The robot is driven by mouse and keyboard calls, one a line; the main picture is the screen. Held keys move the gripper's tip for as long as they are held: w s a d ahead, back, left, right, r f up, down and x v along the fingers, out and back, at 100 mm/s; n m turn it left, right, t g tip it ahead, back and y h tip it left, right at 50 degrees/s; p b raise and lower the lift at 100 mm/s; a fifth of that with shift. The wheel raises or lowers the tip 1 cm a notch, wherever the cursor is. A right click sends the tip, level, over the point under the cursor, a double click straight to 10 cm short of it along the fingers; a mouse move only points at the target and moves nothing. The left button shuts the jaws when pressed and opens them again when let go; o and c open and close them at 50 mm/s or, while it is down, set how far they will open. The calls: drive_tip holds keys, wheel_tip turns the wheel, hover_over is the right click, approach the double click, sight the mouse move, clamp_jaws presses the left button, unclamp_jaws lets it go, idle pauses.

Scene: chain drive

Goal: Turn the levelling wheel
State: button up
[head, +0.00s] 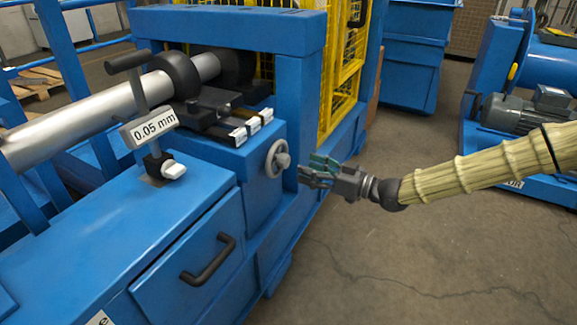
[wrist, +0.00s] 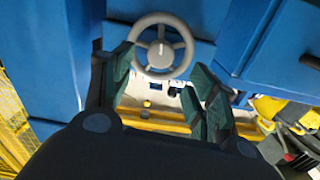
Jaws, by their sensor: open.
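The levelling wheel (head: 277,158) is a small grey handwheel on the blue machine's front face, in the middle of the head view. In the wrist view the wheel (wrist: 160,46) is a grey ring with spokes and a pale hub, just beyond the fingertips. My gripper (head: 313,171) is to the right of the wheel in the head view, its fingers pointing at it. In the wrist view my gripper (wrist: 163,70) is open, with its green-padded fingers apart and nothing gripped between them. A gap shows between fingers and wheel in the head view.
A drawer with a black handle (head: 208,260) is left of the wheel. A gauge stand labelled 0.05 mm (head: 150,128) is on the machine top beside a metal shaft (head: 75,120). Yellow mesh guarding (head: 342,75) is behind. The floor (head: 400,270) at right front is clear.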

sight(288, 161)
drive_tip(key=shift+b+x, duration=1)
drive_tip(key=shift+x, duration=2.6)
drive_tip(key=shift+c, duration=0.5)
drive_tip(key=c, duration=0.9)
